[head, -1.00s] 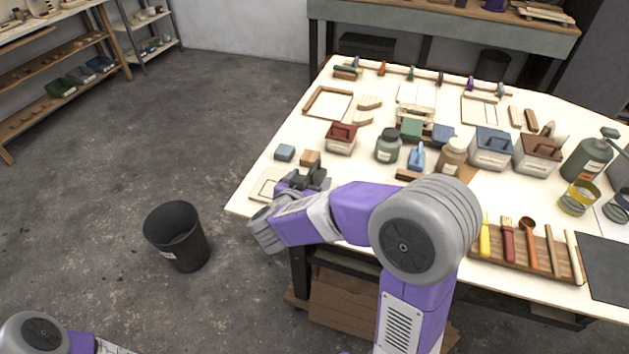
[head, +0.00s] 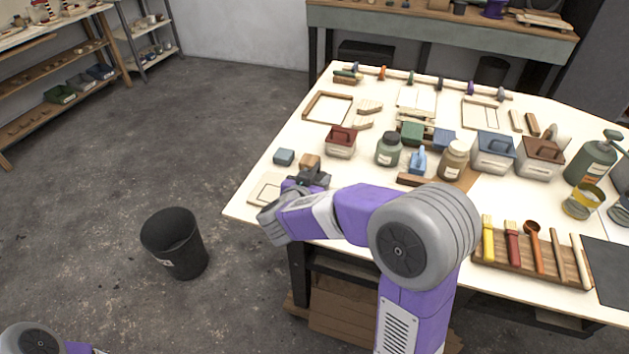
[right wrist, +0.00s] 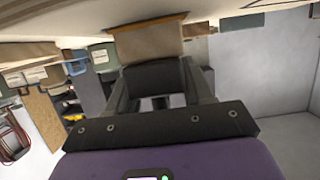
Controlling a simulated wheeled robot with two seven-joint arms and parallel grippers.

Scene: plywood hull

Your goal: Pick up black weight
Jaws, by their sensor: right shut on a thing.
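My right gripper (head: 314,176) is over the near left corner of the table, just in front of a small brown block (head: 309,161). In the right wrist view its two fingers (right wrist: 158,90) are shut on a dark block, the black weight (right wrist: 156,76). The brown block also shows in the right wrist view (right wrist: 148,42), just beyond the weight. In the head view I cannot tell the weight apart from the dark gripper. My left gripper is out of view; only part of my left arm shows at the bottom left.
The white table (head: 283,128) holds several things. A blue-grey block (head: 284,157) and a red-lidded box (head: 341,142) stand near the gripper. A wooden tool tray (head: 529,268) lies to the right. A black bin (head: 175,243) stands on the floor at left.

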